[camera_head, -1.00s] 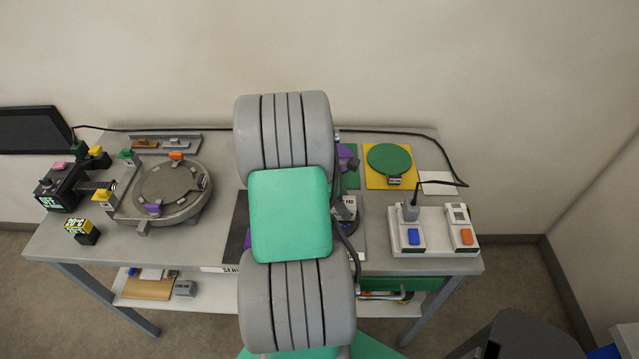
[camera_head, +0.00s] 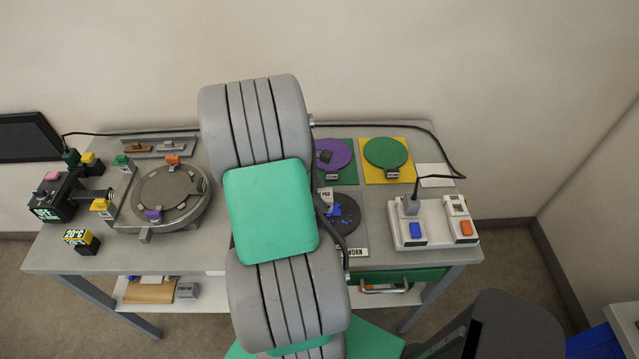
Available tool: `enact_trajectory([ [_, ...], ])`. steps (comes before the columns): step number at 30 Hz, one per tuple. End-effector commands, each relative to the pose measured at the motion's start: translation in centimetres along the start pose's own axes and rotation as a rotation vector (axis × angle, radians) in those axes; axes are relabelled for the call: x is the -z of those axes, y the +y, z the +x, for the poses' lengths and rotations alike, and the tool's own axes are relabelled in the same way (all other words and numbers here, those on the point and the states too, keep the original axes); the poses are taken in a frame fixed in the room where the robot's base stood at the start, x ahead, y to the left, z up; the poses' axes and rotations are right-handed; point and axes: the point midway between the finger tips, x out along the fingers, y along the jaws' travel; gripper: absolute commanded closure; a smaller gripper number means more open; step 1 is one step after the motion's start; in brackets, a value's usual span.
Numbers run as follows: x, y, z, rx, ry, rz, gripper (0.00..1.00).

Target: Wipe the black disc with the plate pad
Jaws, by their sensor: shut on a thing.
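The black disc (camera_head: 346,219) lies on a grey square at the right-centre of the bench, with blue specks on its face and a label reading WORN in front. Its left part is hidden by my arm. A small light-grey block (camera_head: 326,194), its label ending in PAD, shows at the disc's upper left edge, partly covered by my arm. I take it for the plate pad; I cannot tell whether it touches the disc. My gripper is hidden behind my grey and green arm links, so its fingers do not show.
A purple disc (camera_head: 340,147) and a green disc (camera_head: 387,153) lie behind the black disc. A white switch box (camera_head: 434,231) with a cable stands to the right. A round grey fixture (camera_head: 168,196) stands on the left. My arm hides the middle of the bench.

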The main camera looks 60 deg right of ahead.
Motion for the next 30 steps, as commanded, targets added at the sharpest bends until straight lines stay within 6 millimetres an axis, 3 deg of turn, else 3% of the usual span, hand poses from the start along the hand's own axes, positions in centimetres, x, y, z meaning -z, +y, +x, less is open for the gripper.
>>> enact_trajectory([
  [16, -1.4, 0.1, -4.7, -0.008, 0.0, -0.011, 0.87],
  [30, -1.1, 0.1, -5.2, -0.012, 0.0, -0.023, 0.87],
])
